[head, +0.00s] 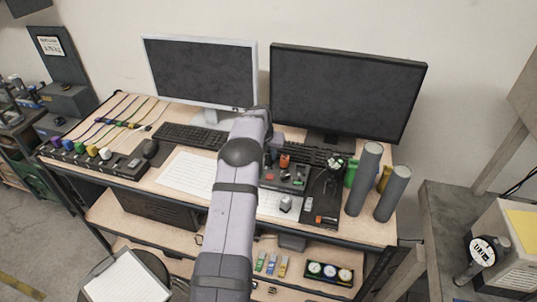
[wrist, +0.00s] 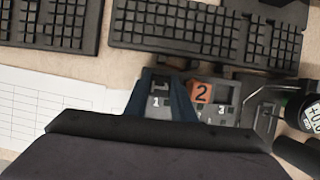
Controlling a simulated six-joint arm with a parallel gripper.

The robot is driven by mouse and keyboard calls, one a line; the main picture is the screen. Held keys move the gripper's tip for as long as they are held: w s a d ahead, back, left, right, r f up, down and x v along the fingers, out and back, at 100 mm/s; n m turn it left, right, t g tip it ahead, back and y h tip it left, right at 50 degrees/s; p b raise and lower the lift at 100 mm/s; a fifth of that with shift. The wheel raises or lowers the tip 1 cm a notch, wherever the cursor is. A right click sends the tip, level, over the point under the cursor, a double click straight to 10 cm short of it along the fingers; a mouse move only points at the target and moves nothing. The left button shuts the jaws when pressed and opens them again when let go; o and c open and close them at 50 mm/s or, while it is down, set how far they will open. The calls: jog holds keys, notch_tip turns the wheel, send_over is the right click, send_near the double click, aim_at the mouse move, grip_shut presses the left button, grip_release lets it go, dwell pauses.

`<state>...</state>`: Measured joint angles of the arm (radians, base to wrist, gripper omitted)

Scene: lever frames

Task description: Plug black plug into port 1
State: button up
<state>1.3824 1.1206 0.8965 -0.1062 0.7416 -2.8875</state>
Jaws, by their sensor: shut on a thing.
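My gripper (wrist: 163,98) is over the grey port panel, its two dark blue fingers on either side of the spot marked 1. A dark piece (wrist: 159,85) shows between the fingers and looks like the black plug; its lower end and any contact with port 1 (wrist: 155,102) cannot be made out. An orange block (wrist: 202,92) marked 2 stands just right of the fingers, and a 3 mark (wrist: 221,110) lies beyond it. In the head view my arm partly hides the gripper, and the orange block (head: 284,161) shows at its right.
Keyboards (wrist: 203,30) lie behind the panel. A paper sheet (wrist: 55,110) lies at left. A round gauge (wrist: 312,113) stands at right. In the head view, grey cylinders (head: 365,180), two monitors (head: 345,90) and a row of coloured plugs (head: 92,151) stand on the desk.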

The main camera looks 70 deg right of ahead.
dwell(0.3)
jog(key=o, duration=1.5)
jog(key=shift+r, duration=0.1)
jog(key=shift+r+p, duration=2.3)
jog(key=shift+r, duration=1.1)
